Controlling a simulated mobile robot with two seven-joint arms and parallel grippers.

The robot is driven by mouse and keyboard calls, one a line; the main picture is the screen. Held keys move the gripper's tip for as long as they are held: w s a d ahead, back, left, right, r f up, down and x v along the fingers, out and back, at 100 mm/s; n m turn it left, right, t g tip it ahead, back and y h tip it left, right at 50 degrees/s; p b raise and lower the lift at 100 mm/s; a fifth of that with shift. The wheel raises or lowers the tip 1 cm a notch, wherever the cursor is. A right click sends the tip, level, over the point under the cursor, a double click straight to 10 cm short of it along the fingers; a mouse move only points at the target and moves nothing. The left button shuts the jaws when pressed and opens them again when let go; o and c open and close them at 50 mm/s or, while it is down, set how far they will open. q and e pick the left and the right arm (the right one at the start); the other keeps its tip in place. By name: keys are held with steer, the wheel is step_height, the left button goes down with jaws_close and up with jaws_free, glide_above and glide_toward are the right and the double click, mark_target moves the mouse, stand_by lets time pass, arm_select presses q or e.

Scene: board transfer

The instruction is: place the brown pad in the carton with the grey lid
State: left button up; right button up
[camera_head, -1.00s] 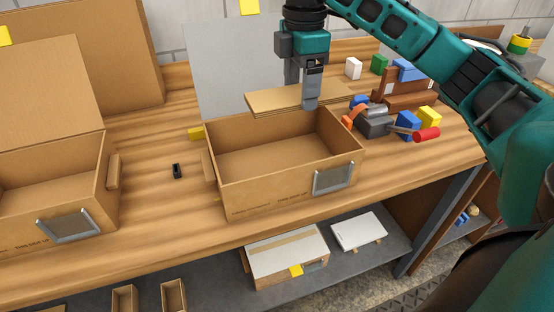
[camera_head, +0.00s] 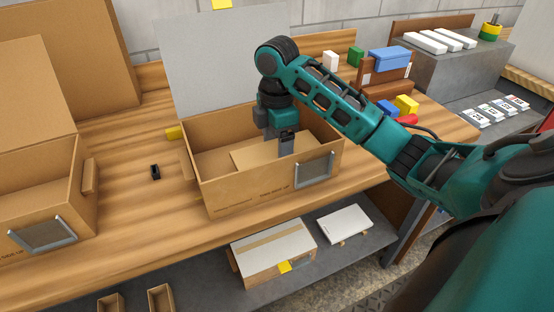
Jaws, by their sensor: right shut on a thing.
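The carton with the grey lid (camera_head: 225,67) stands open on the wooden bench, its lid upright at the back. Its front wall (camera_head: 243,196) faces me. The brown pad (camera_head: 253,154) is inside this carton, below the rim level, partly hidden by my gripper and the front wall. My right gripper (camera_head: 286,148) reaches down into the carton and is shut on the pad near its right part. I cannot tell whether the pad touches the carton floor. My left gripper is not in view.
Another open carton with a brown lid (camera_head: 55,203) stands at the left. A small black object (camera_head: 155,172) lies between the cartons. Coloured blocks and a blue box (camera_head: 389,58) are at the back right. A shelf below holds a white-topped box (camera_head: 272,252).

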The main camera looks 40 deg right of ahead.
step_height(320, 180, down, 4)
steer(key=shift+r+b, duration=0.2)
steer(key=shift+b, duration=0.2)
steer(key=shift+f, duration=0.3)
steer(key=o, duration=1)
steer(key=shift+f, duration=0.15)
steer(key=shift+o, duration=0.2)
step_height(320, 180, up, 10)
steer(key=shift+d+f+p, duration=0.1)
steer(key=shift+p, duration=1.15)
steer(key=shift+r, duration=1.3)
